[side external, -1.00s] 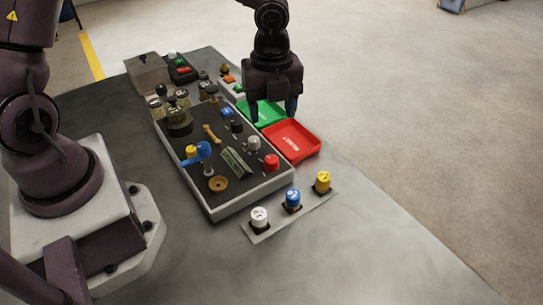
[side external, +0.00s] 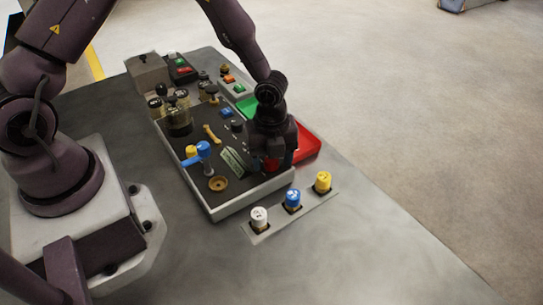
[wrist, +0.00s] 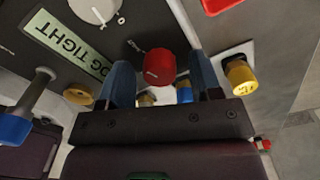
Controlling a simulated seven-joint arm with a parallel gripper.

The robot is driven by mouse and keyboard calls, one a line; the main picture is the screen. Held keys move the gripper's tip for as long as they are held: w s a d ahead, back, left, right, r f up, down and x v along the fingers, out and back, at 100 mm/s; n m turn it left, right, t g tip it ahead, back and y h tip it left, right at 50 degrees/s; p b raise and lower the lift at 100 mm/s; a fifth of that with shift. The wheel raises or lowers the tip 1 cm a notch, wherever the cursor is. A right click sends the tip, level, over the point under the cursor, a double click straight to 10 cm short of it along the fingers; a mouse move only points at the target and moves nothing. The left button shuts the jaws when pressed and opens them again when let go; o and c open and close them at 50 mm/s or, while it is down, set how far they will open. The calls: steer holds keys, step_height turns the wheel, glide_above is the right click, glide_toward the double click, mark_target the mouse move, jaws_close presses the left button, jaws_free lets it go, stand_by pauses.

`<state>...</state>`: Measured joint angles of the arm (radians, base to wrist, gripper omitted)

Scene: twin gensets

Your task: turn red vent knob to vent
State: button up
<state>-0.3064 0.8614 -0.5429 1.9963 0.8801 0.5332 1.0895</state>
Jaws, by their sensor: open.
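The red knob (side external: 271,164) stands near the right edge of the dark panel (side external: 240,190), mostly hidden by my gripper in the side view. In the wrist view the red knob (wrist: 159,66) is round, with a short pale mark on its top, and lies ahead of and between my two blue fingertips. My gripper (wrist: 160,80) is open, one finger to each side of the knob. I cannot tell whether the fingers are down around its sides or still above it. In the side view my gripper (side external: 272,160) points down over the knob.
A blue-handled lever (side external: 203,149) and a brass ring (side external: 218,184) are on the panel. White (side external: 259,217), blue (side external: 292,199) and yellow (side external: 322,181) knobs stand in front. A red tray (side external: 308,145) lies just right of my gripper, with a green tray (side external: 246,105) behind.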

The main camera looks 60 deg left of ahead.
steer(key=c, duration=0.9)
steer(key=shift+c, duration=0.2)
steer(key=shift+n, duration=0.3)
steer(key=n, duration=1.7)
steer(key=shift+n, duration=0.3)
